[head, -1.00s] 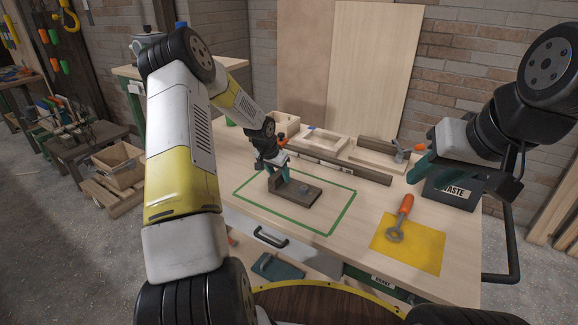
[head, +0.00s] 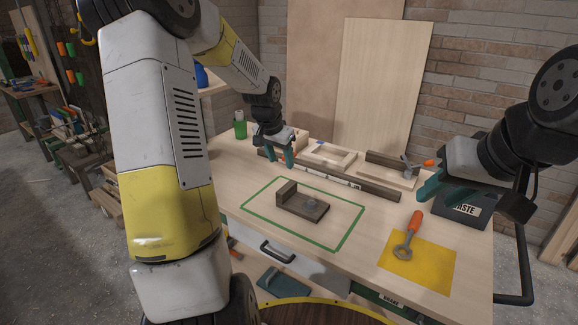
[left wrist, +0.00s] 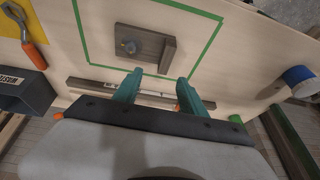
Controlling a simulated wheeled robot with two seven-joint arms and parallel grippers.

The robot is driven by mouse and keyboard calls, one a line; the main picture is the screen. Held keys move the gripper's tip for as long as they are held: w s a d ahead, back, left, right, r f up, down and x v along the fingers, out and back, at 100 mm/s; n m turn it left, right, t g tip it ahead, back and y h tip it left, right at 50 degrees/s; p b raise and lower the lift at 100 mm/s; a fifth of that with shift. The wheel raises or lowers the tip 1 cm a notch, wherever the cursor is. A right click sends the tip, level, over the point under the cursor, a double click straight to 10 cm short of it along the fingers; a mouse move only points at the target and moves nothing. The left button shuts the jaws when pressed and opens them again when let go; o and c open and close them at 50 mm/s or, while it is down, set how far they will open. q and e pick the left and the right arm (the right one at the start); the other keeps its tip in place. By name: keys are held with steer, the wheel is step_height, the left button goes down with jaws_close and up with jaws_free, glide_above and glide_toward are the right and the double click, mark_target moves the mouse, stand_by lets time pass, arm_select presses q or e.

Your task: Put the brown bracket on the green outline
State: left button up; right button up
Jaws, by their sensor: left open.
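The brown bracket (head: 304,205) lies flat on the bench inside the green outline (head: 338,246), with its short upright part at the left end. It also shows in the left wrist view (left wrist: 150,46), with green tape around it and apart from it. My left gripper (head: 283,160) is open and empty, behind and above the bracket, its teal fingers apart from it; the fingers also show in the left wrist view (left wrist: 160,92). My right gripper (head: 430,180) is at the right, over the bench near the waste bin; its finger gap is not clear.
A yellow mat (head: 435,277) with an orange-handled tool (head: 410,236) lies at the right front. A black waste bin (head: 462,210) stands at the right edge. A long dark bar (head: 350,183) and wooden frames (head: 328,155) lie at the back. A green cup (head: 240,127) stands at the back left.

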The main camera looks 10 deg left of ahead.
arm_select(q)
steer(key=s+d+r+n, duration=0.2)
steer(key=s+d+r, duration=0.2)
steer(key=s+r, duration=0.95)
steer(key=s+d+n+t+h, duration=0.1)
steer(key=s+d, duration=0.2)
steer(key=s, duration=1.3)
steer(key=shift+r+t, duration=0.2)
steer(key=shift+t, duration=0.2)
